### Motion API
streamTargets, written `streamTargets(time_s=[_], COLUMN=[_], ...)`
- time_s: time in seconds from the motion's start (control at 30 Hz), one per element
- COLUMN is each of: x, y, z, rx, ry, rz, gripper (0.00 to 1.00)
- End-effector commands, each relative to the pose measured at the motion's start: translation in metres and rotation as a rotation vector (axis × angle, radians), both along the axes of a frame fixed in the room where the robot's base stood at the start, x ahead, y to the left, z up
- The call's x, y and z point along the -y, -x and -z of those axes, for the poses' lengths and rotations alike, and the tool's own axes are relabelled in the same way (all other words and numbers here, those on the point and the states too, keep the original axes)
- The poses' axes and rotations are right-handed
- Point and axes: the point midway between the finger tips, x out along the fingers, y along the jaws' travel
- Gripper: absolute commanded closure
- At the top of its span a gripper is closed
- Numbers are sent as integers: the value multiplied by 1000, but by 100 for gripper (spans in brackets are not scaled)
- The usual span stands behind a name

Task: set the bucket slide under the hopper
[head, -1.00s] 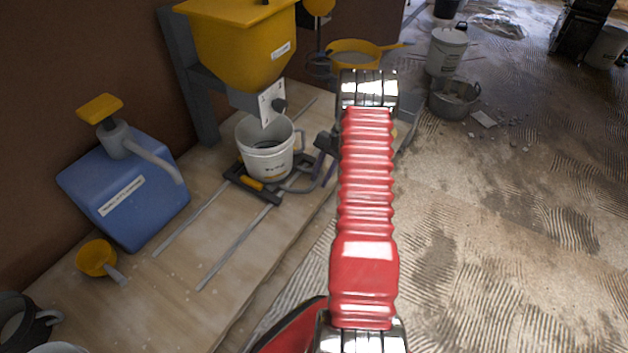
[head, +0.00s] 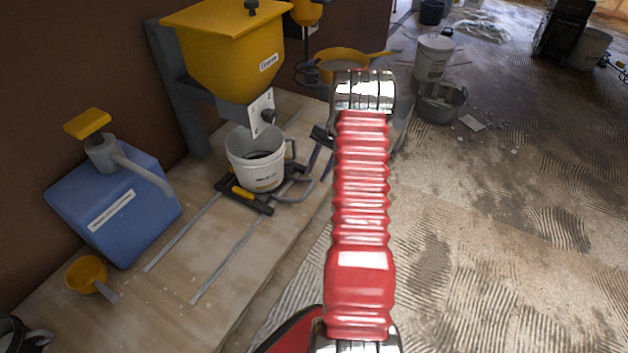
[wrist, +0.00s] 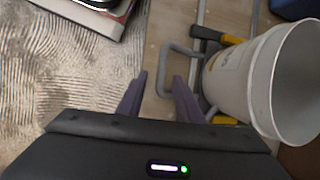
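The white bucket (head: 257,172) stands upright on the dark slide carriage (head: 226,188) with yellow clamps, on two rails on the bench. It also shows in the wrist view (wrist: 238,82). The yellow hopper (head: 225,62) is above, its grey outlet over the bucket's back rim. I cannot tell whether they are lined up. The slide's grey loop handle (head: 303,192) sticks out towards the bench's front edge; it shows in the wrist view (wrist: 166,70). My gripper (wrist: 157,88) is open, its purple fingers close to the handle's end bar. Contact cannot be told.
A blue container (head: 115,205) with a yellow-topped pump and a small yellow scoop (head: 87,274) are on the left of the bench. A yellow pan (head: 343,66) is behind my arm. Buckets stand on the floor at the back. The bench's near middle is clear.

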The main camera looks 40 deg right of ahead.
Motion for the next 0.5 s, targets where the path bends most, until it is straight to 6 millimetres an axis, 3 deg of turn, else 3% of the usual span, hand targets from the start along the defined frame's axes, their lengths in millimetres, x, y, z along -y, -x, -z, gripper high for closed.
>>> streamTargets(time_s=[0.3,0.5], x=[24,31], y=[6,8], z=[-49,-65], rx=[1,-1], ry=[3,0], rz=[1,0], gripper=[67,67])
